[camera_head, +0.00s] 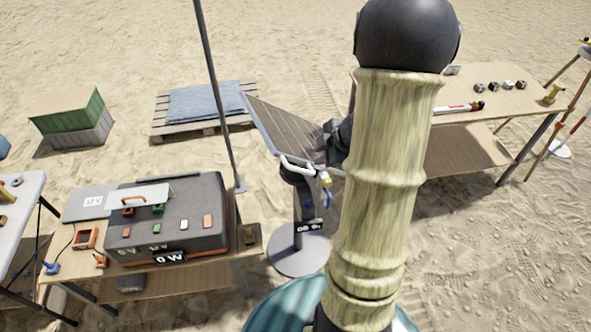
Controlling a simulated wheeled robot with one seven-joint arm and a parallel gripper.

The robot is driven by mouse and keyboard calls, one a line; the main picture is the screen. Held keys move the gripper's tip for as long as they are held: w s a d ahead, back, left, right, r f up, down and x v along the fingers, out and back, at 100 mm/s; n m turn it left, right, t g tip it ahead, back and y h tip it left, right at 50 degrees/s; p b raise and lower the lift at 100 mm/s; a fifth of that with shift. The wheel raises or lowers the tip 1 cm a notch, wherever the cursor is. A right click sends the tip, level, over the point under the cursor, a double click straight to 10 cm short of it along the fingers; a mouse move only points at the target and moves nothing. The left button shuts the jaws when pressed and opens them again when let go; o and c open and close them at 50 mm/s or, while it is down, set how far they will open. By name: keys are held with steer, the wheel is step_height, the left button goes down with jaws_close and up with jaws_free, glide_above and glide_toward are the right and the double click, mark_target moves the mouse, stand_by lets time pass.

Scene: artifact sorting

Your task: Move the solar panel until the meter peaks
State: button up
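The solar panel (284,128) is tilted on a post with a round grey base (297,256), just left of my arm. A pale curved handle (298,168) sits at its lower edge. A dark part beside the panel's right edge may be my gripper (333,140); my arm hides much of it and its fingers cannot be made out. A small dark label (308,226) on the post is too small to read surely.
A thin dark pole (216,90) rises between the meter table and the panel. A pallet with a blue-grey cover (205,101) lies behind. A right-hand wooden table (450,97) holds small dark cubes and a red-and-white rod (455,108). Open sand lies around.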

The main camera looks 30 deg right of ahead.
mark_target(299, 169)
steer(key=b+x, duration=0.4)
steer(key=x, duration=1.3)
steer(key=shift+f, duration=0.1)
steer(key=shift+c, duration=0.4)
jaws_close()
